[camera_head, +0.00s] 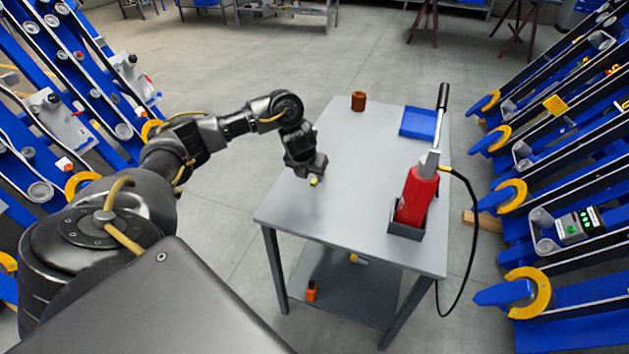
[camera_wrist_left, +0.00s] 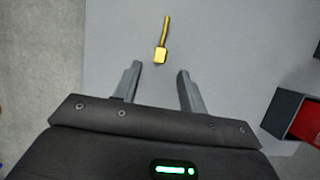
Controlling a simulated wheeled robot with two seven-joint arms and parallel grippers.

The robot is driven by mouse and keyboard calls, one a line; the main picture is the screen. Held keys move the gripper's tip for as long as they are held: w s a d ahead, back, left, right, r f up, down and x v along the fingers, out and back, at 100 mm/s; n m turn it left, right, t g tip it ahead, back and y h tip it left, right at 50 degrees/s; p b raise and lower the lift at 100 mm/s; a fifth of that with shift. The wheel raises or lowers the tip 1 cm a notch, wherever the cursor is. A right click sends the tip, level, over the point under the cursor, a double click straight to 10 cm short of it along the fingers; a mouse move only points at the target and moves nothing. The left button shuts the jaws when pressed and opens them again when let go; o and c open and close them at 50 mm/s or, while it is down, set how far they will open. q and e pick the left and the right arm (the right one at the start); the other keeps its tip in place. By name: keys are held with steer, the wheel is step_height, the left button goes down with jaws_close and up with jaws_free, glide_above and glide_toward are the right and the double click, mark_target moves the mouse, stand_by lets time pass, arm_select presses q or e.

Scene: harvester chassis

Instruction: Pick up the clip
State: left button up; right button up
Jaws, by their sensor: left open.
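The clip is a small yellow piece with a thin stem and a blocky end (camera_wrist_left: 162,50), lying on the grey table top (camera_head: 345,215). In the head view only a bit of the yellow clip (camera_head: 314,181) shows, just below my left gripper (camera_head: 308,172). In the left wrist view the left gripper (camera_wrist_left: 157,85) is open and empty. Its two fingers are apart, and the clip lies just beyond the fingertips, roughly in line with the gap between them. My right gripper is not in view.
A red tool (camera_head: 415,195) with a black handle stands in a dark holder (camera_head: 407,231) at the table's right. A brown cup-like object (camera_head: 358,101) and a blue tray (camera_head: 420,122) are at the back. Orange (camera_head: 311,291) and yellow (camera_head: 357,259) items lie on the lower shelf. The table's middle is clear.

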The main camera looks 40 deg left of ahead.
mark_target(313, 182)
arm_select(q)
steer(key=b+x, duration=0.1)
steer(key=x, duration=0.3)
steer(key=shift+f+b, duration=0.2)
steer(key=shift+b, duration=0.2)
steer(key=shift+f, duration=0.15)
steer(key=c, duration=0.5)
jaws_close()
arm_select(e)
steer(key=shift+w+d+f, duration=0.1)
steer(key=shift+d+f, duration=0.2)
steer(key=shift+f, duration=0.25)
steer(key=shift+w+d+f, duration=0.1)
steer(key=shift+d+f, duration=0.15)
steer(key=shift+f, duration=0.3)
